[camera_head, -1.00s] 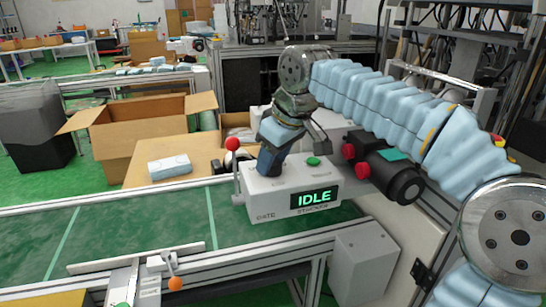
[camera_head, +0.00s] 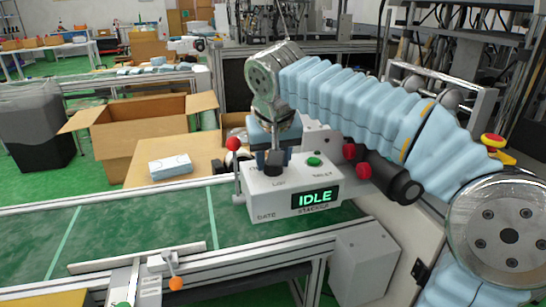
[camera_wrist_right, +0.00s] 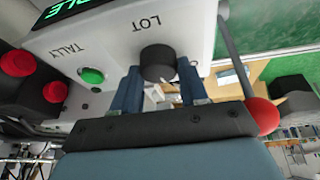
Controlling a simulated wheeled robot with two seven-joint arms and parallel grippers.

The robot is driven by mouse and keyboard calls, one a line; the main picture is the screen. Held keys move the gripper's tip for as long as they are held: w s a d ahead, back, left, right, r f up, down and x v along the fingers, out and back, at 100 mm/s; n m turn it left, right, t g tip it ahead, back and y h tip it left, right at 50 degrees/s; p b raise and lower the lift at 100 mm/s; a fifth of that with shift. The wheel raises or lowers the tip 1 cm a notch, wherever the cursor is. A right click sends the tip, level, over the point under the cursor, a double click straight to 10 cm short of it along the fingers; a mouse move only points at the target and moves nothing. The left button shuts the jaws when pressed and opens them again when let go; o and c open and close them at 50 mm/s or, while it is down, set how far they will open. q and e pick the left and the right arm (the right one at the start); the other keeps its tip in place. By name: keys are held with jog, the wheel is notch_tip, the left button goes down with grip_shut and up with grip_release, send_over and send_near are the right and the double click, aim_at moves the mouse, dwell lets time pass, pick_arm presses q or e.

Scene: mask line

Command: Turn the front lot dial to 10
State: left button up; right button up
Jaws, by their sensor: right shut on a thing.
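The lot dial is a black knob (camera_head: 273,169) on top of a white control box (camera_head: 256,207), beside the letters LOT. In the right wrist view the knob (camera_wrist_right: 158,62) sits between the two blue fingers. My right gripper (camera_head: 272,157) points down from above and is shut on the knob. In the right wrist view the gripper (camera_wrist_right: 160,88) has one finger on each side of it. No number or pointer mark on the dial can be read. The box's display (camera_head: 315,198) reads IDLE in green. My left gripper is not in view.
A green button (camera_head: 313,161) sits right of the dial. A red-balled lever (camera_head: 233,144) stands at the box's left side. Red knobs (camera_head: 349,151) on a black device are to the right. A green conveyor (camera_head: 150,222) runs left, with an open carton (camera_head: 125,155) behind.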

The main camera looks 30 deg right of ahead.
jog(key=shift+m+h, duration=0.4)
jog(key=shift+m, duration=0.6)
jog(key=shift+g, duration=0.3)
jog(key=o, duration=1.1)
jog(key=shift+c, duration=0.2)
jog(key=shift+r, duration=0.1)
jog(key=v, duration=1.3)
jog(key=shift+r, duration=0.3)
jog(key=shift+s, duration=0.1)
